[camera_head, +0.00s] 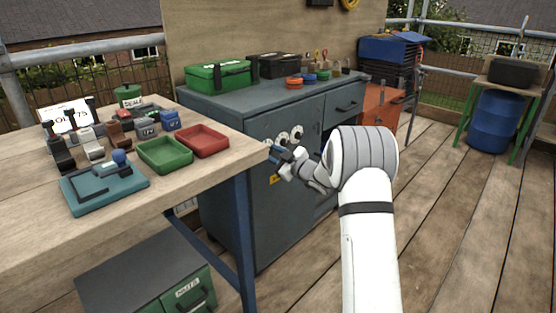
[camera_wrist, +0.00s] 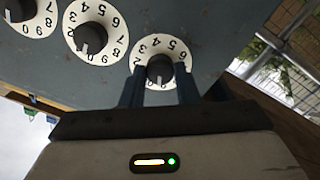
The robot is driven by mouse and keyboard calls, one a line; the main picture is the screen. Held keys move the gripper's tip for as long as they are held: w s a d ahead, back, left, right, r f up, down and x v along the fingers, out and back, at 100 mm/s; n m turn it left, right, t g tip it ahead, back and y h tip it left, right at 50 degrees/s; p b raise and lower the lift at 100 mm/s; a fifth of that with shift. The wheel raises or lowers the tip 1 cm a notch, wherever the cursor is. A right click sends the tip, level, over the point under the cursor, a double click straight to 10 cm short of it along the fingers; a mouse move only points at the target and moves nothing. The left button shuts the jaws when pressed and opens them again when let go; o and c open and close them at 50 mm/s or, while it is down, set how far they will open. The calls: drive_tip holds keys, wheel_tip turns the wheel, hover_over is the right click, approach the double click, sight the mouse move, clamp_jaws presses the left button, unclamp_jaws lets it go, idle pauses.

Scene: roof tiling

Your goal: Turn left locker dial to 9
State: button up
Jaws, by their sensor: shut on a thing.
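The left dial (camera_wrist: 160,69) is a white numbered disc with a black knob. It sits on the grey locker (camera_head: 275,225) in a row with the middle dial (camera_wrist: 90,38) and the right dial (camera_wrist: 20,10). The wrist view is turned over, so the left dial shows rightmost there. My gripper (camera_wrist: 160,78) is shut on the left dial's knob, one finger on each side. In the head view my gripper (camera_head: 280,163) is at the locker front and largely hides that dial. Part of its numbers is hidden by the fingers, and I cannot read its setting surely.
The wooden workbench (camera_head: 215,165) stands close on the left, with a green tray (camera_head: 165,154), a red tray (camera_head: 203,140) and a teal fixture (camera_head: 104,188). A green toolbox (camera_head: 221,76) is on top of the locker. The plank floor (camera_head: 460,220) at right is clear.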

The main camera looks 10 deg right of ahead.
drive_tip(key=shift+w+r+n+b, duration=0.1)
drive_tip(key=shift+r+n+b, duration=0.15)
drive_tip(key=shift+n+b, duration=0.8)
drive_tip(key=shift+n, duration=0.25)
drive_tip(key=o, duration=1)
drive_tip(key=shift+f, duration=0.2)
drive_tip(key=p+v, duration=0.2)
drive_tip(key=v, duration=0.5)
drive_tip(key=shift+s+d, duration=0.25)
drive_tip(key=shift+s, duration=0.1)
